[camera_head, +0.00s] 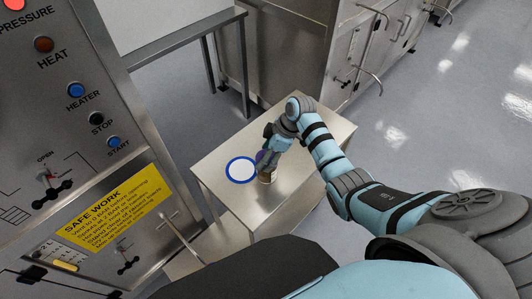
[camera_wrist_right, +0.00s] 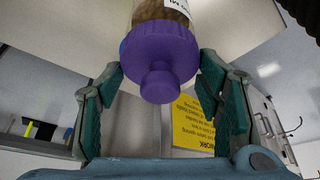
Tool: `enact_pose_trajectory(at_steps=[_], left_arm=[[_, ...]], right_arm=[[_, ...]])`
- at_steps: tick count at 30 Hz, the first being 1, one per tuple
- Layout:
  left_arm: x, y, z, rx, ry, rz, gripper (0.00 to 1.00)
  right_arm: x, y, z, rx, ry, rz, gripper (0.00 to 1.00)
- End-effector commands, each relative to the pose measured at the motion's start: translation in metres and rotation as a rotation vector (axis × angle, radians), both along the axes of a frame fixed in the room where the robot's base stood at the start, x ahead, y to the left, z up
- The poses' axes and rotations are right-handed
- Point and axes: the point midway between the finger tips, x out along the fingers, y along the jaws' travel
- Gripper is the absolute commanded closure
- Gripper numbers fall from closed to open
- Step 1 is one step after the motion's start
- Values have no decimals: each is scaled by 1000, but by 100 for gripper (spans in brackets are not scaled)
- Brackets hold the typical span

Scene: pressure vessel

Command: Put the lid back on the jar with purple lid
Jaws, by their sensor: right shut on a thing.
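The purple lid (camera_wrist_right: 158,55), with its round knob toward the camera, sits between the fingertips of my right gripper (camera_wrist_right: 160,62) in the wrist view. The gripper is shut on the lid's sides. The glass jar (camera_wrist_right: 168,10) with brownish contents and a white label lies directly beyond the lid, lined up with it. No gap shows between them, but I cannot tell whether the lid is fully seated. In the head view my right gripper (camera_head: 268,158) points down over the jar (camera_head: 267,176), hiding most of the lid (camera_head: 260,156). My left gripper is not in view.
The jar stands on a small metal table (camera_head: 225,147), right of a blue-rimmed white circle (camera_head: 241,170). A control panel (camera_head: 60,110) with buttons and a yellow safety sign (camera_head: 115,205) stands at left. Metal cabinets (camera_head: 285,45) stand behind. Table space is free around the jar.

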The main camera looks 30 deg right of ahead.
Motion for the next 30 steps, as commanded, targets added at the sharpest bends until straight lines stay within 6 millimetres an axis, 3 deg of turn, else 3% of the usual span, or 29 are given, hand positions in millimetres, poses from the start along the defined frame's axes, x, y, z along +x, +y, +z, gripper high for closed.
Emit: enact_pose_trajectory(at_steps=[28, 29, 30], left_arm=[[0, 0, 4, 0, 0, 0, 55], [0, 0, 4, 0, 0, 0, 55], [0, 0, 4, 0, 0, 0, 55]], right_arm=[[0, 0, -1, 0, 0, 0, 55], [0, 0, -1, 0, 0, 0, 37], [0, 0, -1, 0, 0, 0, 31]])
